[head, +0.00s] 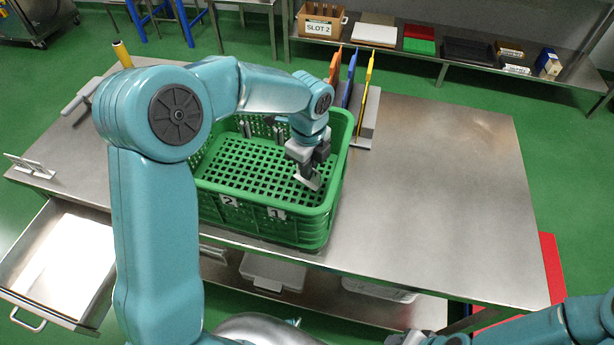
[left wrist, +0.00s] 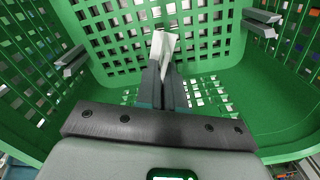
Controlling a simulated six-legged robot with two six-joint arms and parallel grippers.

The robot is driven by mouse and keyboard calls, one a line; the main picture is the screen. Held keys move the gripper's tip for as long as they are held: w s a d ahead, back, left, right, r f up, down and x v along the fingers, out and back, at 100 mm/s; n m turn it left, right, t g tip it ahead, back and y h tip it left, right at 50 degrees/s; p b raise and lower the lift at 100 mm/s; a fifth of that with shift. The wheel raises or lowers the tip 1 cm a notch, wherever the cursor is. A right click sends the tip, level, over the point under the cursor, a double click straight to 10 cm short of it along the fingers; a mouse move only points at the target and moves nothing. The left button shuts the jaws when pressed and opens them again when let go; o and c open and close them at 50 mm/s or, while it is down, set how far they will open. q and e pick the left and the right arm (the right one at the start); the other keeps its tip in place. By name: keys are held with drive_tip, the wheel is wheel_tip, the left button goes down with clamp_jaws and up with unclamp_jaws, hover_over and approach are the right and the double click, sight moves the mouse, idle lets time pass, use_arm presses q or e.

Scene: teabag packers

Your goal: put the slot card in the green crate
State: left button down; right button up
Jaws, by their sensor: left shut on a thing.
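The green crate (head: 270,228) stands on the steel table, with labels "2" and "1" on its near wall. My left gripper (head: 311,172) reaches down inside it, towards its right side. The gripper is shut on the slot card (head: 308,182), a small whitish card, tilted, low inside the crate. In the left wrist view the card (left wrist: 163,48) stands out from the shut fingers (left wrist: 163,88), with the crate's green lattice (left wrist: 115,35) behind it. Whether the card touches the crate floor I cannot tell. My right gripper (head: 428,339) shows only partly at the bottom edge, its jaws unclear.
Orange, blue and yellow boards (head: 366,85) stand in a rack behind the crate's right side. The table's right half (head: 440,170) is clear. An open drawer (head: 60,262) juts out at the left. A small metal stand (head: 30,166) sits at the table's left edge.

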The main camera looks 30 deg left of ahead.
use_arm(q)
wheel_tip(320, 180, down, 4)
drive_tip(key=shift+w+f, duration=0.15)
drive_tip(key=shift+f, duration=0.1)
drive_tip(key=shift+r, duration=0.15)
drive_tip(key=shift+f, duration=0.25)
drive_tip(key=c, duration=1.3)
unclamp_jaws()
drive_tip(key=shift+o, duration=0.2)
drive_tip(key=shift+r, duration=0.1)
